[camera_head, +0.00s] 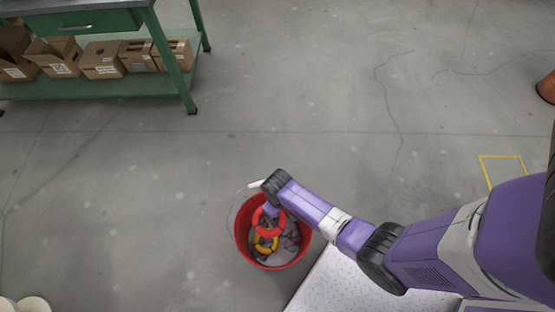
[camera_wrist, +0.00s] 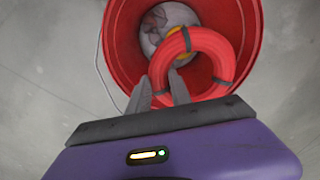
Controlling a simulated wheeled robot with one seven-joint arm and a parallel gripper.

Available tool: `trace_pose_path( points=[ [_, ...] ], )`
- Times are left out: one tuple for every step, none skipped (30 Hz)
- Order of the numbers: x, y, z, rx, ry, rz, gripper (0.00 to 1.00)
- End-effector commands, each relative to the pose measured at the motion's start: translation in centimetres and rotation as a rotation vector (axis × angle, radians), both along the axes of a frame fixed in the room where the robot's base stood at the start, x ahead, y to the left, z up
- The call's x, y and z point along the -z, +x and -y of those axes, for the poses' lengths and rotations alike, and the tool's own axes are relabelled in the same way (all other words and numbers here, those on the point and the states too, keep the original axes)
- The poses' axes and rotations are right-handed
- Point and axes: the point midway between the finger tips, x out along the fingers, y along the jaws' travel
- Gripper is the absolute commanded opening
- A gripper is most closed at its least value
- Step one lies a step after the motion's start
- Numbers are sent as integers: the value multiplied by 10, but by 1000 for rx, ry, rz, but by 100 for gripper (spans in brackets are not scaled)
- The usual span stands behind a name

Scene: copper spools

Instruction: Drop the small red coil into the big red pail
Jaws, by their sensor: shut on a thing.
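The small red coil (camera_head: 257,222) is a ring with dark bands. It hangs over the mouth of the big red pail (camera_head: 239,240), inside the rim's outline. My gripper (camera_head: 272,211) is shut on the coil's edge, above the pail. In the wrist view, my two grey fingers (camera_wrist: 160,92) grip the near left side of the red coil (camera_wrist: 220,55), one finger outside the ring and one inside it. The pail's red wall (camera_wrist: 122,45) surrounds the coil on most sides in that view.
Inside the pail lie a yellow coil (camera_head: 266,246) and greyish material. A white speckled surface (camera_head: 345,287) stands right of the pail. A green workbench (camera_head: 150,84) with cardboard boxes (camera_head: 102,58) is at upper left. Open grey floor surrounds the pail to the left and behind.

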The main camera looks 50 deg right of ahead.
Motion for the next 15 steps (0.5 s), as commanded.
trace_pose_path(
  points=[
    [7, 1, 0, 0, 0, 1, 0],
    [9, 1, 0, 0, 0, 1, 0],
    [13, 1, 0, 0, 0, 1, 0],
    [16, 1, 0, 0, 0, 0, 0],
    [20, 1, 0, 0, 0, 0, 0],
    [24, 1, 0, 0, 0, 0, 0],
    [28, 1, 0, 0, 0, 0, 0],
    [31, 1, 0, 0, 0, 0, 0],
    [36, 1, 0, 0, 0, 0, 0],
    [40, 1, 0, 0, 0, 1, 0],
    [43, 1, 0, 0, 0, 1, 0],
    [47, 1, 0, 0, 0, 1, 0],
    [49, 1, 0, 0, 0, 1, 0],
    [51, 1, 0, 0, 0, 1, 0],
    [54, 1, 0, 0, 0, 1, 0]
  ],
)
